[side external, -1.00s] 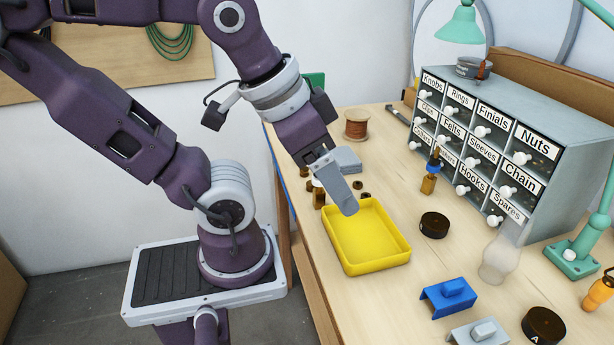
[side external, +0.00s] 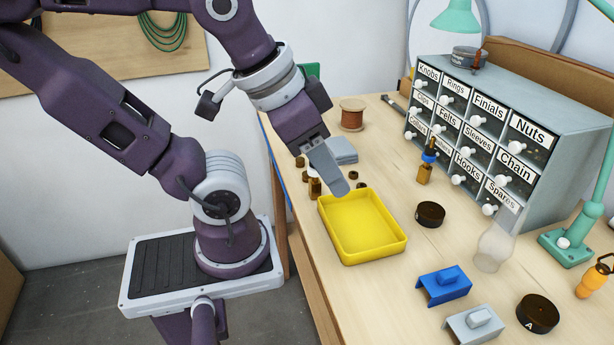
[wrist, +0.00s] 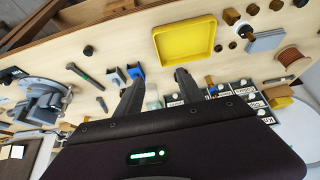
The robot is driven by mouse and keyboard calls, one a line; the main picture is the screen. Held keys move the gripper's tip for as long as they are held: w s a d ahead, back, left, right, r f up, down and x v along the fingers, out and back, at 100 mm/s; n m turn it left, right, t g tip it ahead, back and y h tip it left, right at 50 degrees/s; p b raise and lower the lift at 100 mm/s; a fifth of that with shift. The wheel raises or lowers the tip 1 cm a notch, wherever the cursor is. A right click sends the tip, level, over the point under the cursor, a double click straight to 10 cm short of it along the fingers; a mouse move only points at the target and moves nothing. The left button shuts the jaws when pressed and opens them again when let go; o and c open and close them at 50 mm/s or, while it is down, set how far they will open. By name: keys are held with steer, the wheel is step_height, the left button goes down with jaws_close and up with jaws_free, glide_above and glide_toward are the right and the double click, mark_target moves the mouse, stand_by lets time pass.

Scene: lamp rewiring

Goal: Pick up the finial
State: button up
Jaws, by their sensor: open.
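I cannot tell for sure which piece is the finial. Several small dark and brass pieces stand behind the yellow tray, among them a brass cylinder (side external: 314,187) and a small dark ring-like piece (side external: 353,175). In the wrist view, small round pieces, such as a brown one (wrist: 231,16), lie to the right of the tray. My gripper (side external: 338,191) is above the tray's back-left edge, pointing down, with nothing seen in it. In the wrist view its two fingers (wrist: 160,75) are spread apart with a gap between them.
The yellow tray (side external: 362,228) is empty. A labelled drawer cabinet (side external: 490,125) stands at right, with a brass piece with a blue band (side external: 426,168) before it. A copper spool (side external: 352,115), grey block (side external: 341,151), dark disc (side external: 430,214) and glass chimney (side external: 494,248) are nearby.

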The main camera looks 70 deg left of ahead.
step_height(320, 180, up, 4)
steer(key=n+g, duration=0.6)
steer(key=n, duration=1.2)
glide_above(307, 177)
steer(key=a, duration=0.1)
step_height(307, 177, down, 24)
steer(key=shift+w+d+r, duration=0.15)
jaws_close()
